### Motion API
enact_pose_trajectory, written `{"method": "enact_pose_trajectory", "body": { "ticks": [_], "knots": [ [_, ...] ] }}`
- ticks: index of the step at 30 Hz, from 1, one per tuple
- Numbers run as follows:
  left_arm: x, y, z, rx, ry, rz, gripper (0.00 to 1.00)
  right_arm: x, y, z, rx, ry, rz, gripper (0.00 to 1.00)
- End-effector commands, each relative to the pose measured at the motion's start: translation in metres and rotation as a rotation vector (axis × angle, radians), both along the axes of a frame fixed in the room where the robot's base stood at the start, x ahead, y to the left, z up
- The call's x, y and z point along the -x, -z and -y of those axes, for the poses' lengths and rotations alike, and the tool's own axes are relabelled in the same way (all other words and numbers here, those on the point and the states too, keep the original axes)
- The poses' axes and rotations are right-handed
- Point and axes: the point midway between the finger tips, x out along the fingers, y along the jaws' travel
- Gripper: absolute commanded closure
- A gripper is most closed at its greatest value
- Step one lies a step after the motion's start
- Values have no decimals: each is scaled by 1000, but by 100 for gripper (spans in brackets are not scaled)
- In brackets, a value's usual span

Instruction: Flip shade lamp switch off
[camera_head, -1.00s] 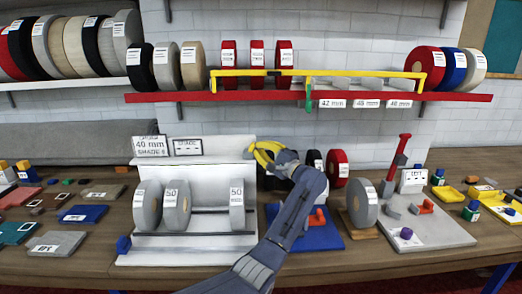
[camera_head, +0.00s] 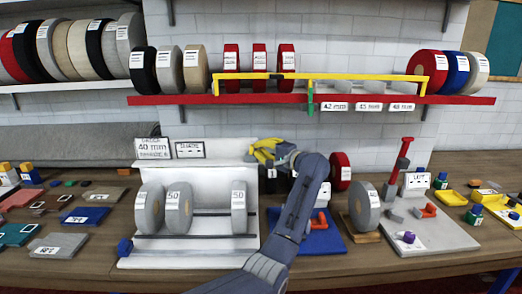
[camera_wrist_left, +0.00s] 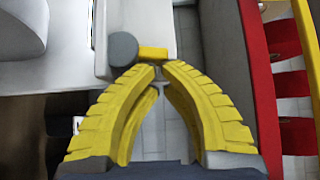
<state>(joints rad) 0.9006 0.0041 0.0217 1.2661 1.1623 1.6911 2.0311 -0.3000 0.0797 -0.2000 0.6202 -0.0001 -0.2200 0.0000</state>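My left gripper (camera_head: 254,153) has yellow fingers and is at the top right corner of the white stand (camera_head: 214,178). In the left wrist view, its fingertips (camera_wrist_left: 161,70) come together with almost no gap and nothing clearly held between them. Just beyond them are a grey round knob (camera_wrist_left: 122,48) and a small yellow block (camera_wrist_left: 153,53), which look like a switch by the white stand. Whether the tips touch the yellow block I cannot tell. In the head view my gripper hides this spot. No lamp is clearly recognisable. My right gripper is not in view.
A red shelf (camera_head: 230,98) with a yellow rail (camera_head: 375,76) runs above the stand. Grey rolls (camera_head: 178,208) sit on the stand. A blue tray (camera_head: 320,236) and a roll on a wooden base (camera_head: 364,205) stand to the right, beside my arm.

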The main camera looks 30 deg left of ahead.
Motion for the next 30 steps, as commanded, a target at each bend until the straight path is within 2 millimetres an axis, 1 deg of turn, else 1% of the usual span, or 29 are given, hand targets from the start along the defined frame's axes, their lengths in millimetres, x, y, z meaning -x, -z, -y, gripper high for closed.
{"method": "enact_pose_trajectory", "body": {
  "ticks": [9, 30],
  "knots": [
    [2, -3, -2, 65, 0, 46, 100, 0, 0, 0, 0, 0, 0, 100],
    [4, -5, -5, 63, 0, 44, 100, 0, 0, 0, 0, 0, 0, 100]
  ]
}}
